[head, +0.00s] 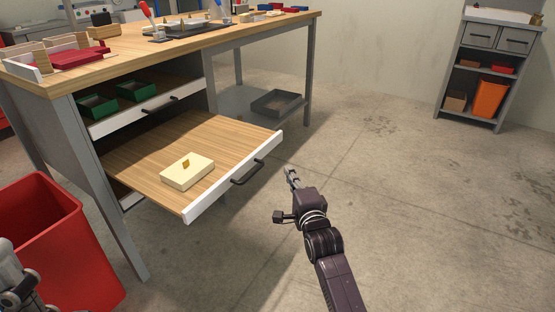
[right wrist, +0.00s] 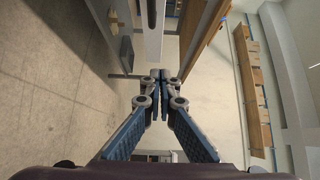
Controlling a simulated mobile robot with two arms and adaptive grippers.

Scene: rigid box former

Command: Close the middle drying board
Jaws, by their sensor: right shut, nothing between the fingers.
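The middle drying board (head: 232,130) is a wooden board pulled far out of the workbench, with a white front edge (head: 208,203) and a black bar handle (head: 247,173). A cream block (head: 187,171) with a small tan piece on top lies on it. My right gripper (head: 289,174) is just right of the handle, apart from it in the head view, with its fingers together and empty. In the right wrist view the shut fingertips (right wrist: 160,75) point at the middle of the picture. Part of my left arm shows at the lower left; its fingers cannot be made out.
Above the board, a shelf with a white front (head: 145,112) holds green trays (head: 97,106). A red bin (head: 50,235) stands at the left by the bench leg. A dark crate (head: 277,103) is under the bench. The floor right of the board is clear.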

